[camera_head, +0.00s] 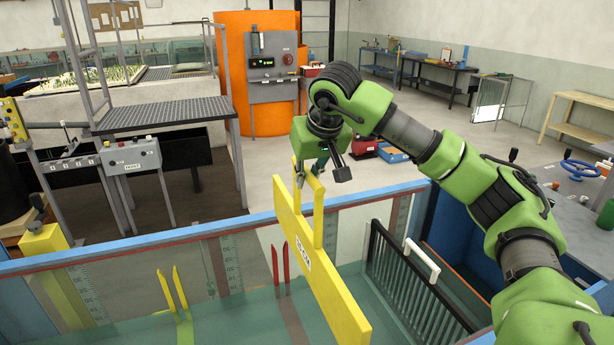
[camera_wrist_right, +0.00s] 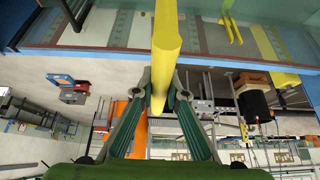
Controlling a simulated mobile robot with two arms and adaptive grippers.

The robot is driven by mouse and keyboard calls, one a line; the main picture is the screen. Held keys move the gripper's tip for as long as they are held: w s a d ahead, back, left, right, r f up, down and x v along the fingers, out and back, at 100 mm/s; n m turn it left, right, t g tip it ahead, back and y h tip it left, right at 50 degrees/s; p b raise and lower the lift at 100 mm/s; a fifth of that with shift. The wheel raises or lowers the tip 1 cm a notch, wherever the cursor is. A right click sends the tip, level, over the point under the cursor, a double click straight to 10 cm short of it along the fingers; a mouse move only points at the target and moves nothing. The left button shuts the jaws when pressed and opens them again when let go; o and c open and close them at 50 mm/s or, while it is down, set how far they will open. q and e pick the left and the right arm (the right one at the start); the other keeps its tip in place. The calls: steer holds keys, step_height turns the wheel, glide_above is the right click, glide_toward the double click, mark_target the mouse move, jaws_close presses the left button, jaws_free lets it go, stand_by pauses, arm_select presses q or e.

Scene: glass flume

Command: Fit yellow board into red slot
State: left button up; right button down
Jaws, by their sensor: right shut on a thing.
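The yellow board (camera_head: 310,262) is a long flat panel with an upright yellow handle and a white label. It hangs on edge over the glass flume, slanting from the far wall toward the near side. My right gripper (camera_head: 318,162) is shut on its handle; in the right wrist view the yellow piece (camera_wrist_right: 166,50) passes between the green fingers (camera_wrist_right: 160,95). The red slot (camera_head: 280,266) shows as two thin red upright prongs at the flume's far wall, just left of the board. The board stands apart from these prongs; its lower edge is partly cut off from clear view. My left gripper is out of view.
A yellow slot (camera_head: 173,288) with two prongs stands left of the red one. A dark barred rack (camera_head: 415,285) with a white handle is to the right in the flume. The blue flume rim (camera_head: 150,240) runs across. A control box (camera_head: 132,157) stands beyond.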

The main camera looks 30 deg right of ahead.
steer(key=shift+r, duration=0.1)
stand_by(0.3)
step_height(320, 180, down, 3)
steer(key=shift+r+b, duration=0.1)
steer(key=shift+b, duration=0.75)
steer(key=shift+p, duration=0.3)
stand_by(0.6)
steer(key=shift+f, duration=0.2)
steer(key=shift+w+f+b, duration=0.1)
steer(key=shift+f+b, duration=2.15)
steer(key=shift+f, duration=0.9)
steer(key=shift+f, duration=0.1)
